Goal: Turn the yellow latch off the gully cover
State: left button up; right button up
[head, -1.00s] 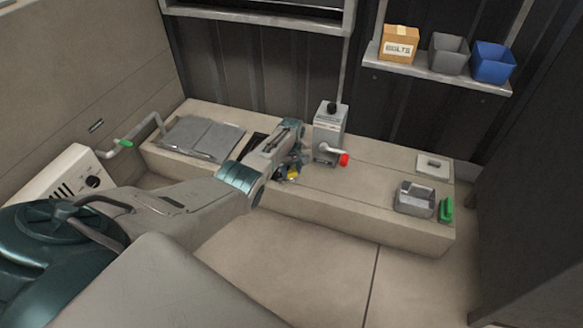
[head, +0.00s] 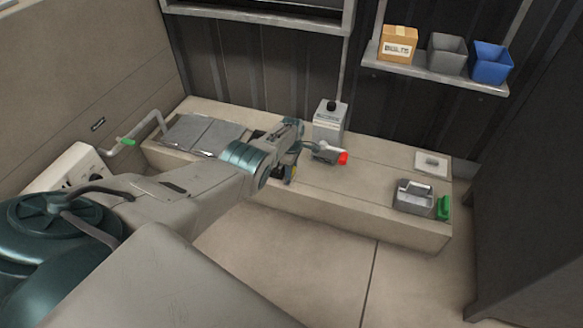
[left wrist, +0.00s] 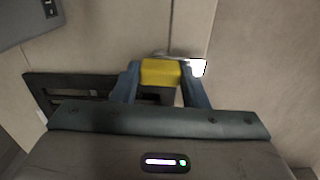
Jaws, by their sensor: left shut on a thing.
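A yellow latch (left wrist: 160,72) sits between the two fingers of my left gripper (left wrist: 160,80) in the left wrist view, with a finger against each side. A dark slotted grate (left wrist: 62,84), seemingly the gully cover, lies to the left of and behind the latch in the left wrist view. In the head view my arm hides most of it. My right gripper is not in view.
A grey box with a red-knobbed lever (head: 342,158) stands on the bench just right of the gripper. Grey plates (head: 205,134) lie to the left. A grey caddy (head: 413,197) and a green block (head: 443,207) sit at the right end.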

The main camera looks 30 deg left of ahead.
pick_arm(q)
jog(key=shift+a+n, duration=0.1)
jog(key=shift+n, duration=0.2)
jog(key=o, duration=1)
jog(key=shift+r, duration=0.1)
